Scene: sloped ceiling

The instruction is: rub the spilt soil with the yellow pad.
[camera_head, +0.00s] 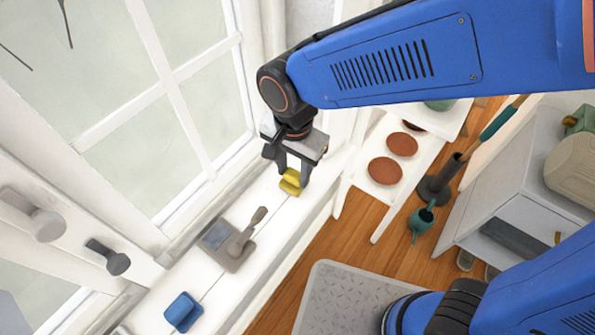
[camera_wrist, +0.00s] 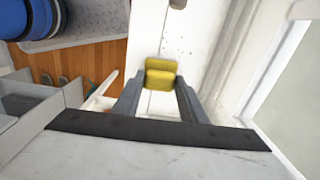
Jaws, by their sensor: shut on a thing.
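The yellow pad (camera_head: 290,182) is between the fingers of my gripper (camera_head: 291,172), over the white window sill (camera_head: 267,228). In the wrist view my gripper (camera_wrist: 160,88) is shut on the pad (camera_wrist: 160,74), with a dark finger on each side. I cannot tell whether the pad touches the sill. A few tiny dark specks, perhaps the spilt soil (camera_wrist: 186,52), show on the white surface just beyond the pad. I cannot make them out in the head view.
A grey tool with an upright handle (camera_head: 240,247) stands on the sill, with a blue block (camera_head: 183,312) further along. The window (camera_head: 165,130) borders the sill. Terracotta saucers (camera_head: 385,170) lie on a white shelf to the right; a green watering can (camera_head: 422,220) is below.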

